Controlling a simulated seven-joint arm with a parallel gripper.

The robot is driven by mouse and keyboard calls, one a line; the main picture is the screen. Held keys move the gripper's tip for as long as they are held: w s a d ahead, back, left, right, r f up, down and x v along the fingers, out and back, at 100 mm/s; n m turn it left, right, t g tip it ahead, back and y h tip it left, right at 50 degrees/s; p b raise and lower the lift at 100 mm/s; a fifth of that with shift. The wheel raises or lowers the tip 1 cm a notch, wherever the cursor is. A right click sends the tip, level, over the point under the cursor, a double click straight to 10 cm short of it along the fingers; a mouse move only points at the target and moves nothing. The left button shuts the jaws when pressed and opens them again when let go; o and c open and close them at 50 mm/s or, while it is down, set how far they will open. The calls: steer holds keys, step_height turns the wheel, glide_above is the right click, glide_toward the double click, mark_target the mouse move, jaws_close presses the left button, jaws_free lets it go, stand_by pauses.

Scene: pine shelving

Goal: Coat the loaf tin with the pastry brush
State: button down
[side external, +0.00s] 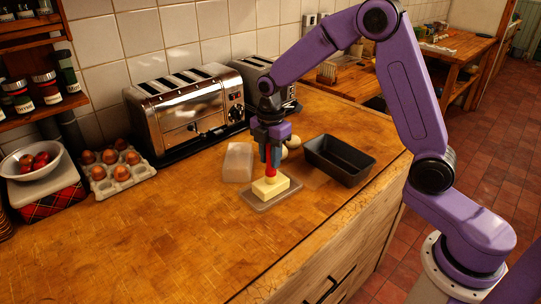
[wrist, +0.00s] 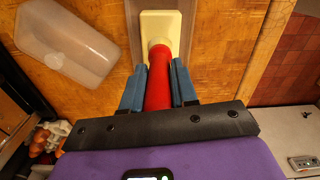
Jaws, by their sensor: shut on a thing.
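My gripper (side external: 269,157) points down with its blue fingers shut on the red handle of the pastry brush (side external: 271,171). In the wrist view, my gripper (wrist: 159,85) has the red brush handle (wrist: 160,68) between its fingers. The brush is roughly upright, its lower end at a pale yellow butter block (side external: 263,190), also in the wrist view (wrist: 167,22). Its bristles cannot be made out. The butter sits on a shallow translucent dish (side external: 289,190). The dark loaf tin (side external: 351,171) stands to the right of the gripper, its inside partly visible.
A translucent lid (side external: 237,163) lies left of the dish. Pale round items (side external: 293,142) sit behind the gripper. A chrome toaster (side external: 185,110), an egg carton (side external: 118,172) and a bowl (side external: 30,160) stand farther left. The counter front is clear, with its edge near the tin.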

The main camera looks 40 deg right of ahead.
steer(key=shift+r, duration=3.45)
